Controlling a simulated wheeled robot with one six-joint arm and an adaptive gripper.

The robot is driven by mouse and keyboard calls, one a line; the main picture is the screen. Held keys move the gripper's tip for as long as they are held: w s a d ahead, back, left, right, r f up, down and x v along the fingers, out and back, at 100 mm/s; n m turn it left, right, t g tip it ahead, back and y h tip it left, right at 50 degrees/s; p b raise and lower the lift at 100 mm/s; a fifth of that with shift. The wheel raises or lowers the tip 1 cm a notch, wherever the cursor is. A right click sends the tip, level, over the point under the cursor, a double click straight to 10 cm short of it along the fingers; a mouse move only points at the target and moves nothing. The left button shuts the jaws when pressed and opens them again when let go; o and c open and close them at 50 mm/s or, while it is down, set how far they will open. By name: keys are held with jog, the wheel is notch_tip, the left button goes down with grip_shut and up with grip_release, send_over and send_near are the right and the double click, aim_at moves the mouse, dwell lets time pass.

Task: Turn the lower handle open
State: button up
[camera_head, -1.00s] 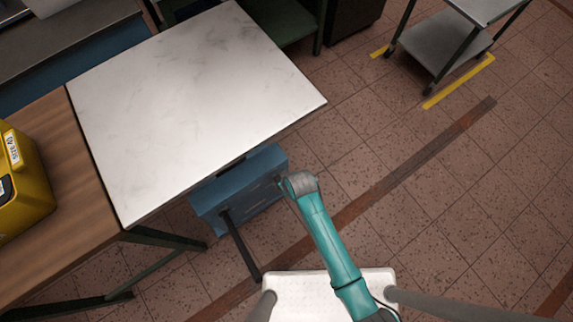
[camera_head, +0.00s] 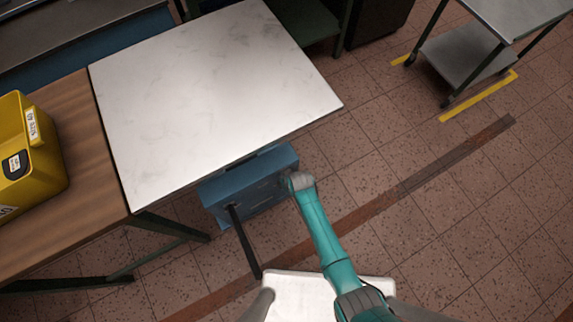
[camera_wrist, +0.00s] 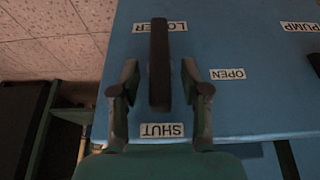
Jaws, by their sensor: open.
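In the wrist view, the lower handle (camera_wrist: 160,65) is a black bar on a blue panel (camera_wrist: 225,105). It runs up and down the picture, and its free end points towards the SHUT label (camera_wrist: 162,130). The OPEN label (camera_wrist: 227,74) is to its right; a LOWER label (camera_wrist: 160,27) is partly behind its top. My gripper (camera_wrist: 160,90) is open, with one finger on each side of the handle and gaps showing on both sides. In the head view, the blue unit (camera_head: 250,185) is beside the end of my teal arm; my gripper is hidden there.
A long black lever (camera_head: 244,240) sticks out from the blue unit. A PUMP label (camera_wrist: 300,27) is at the upper right of the panel. A marble-topped table (camera_head: 215,90) overhangs the unit. A yellow case (camera_head: 40,165) sits at the left.

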jog(key=shift+f, duration=0.1)
jog(key=shift+c, duration=0.3)
grip_shut()
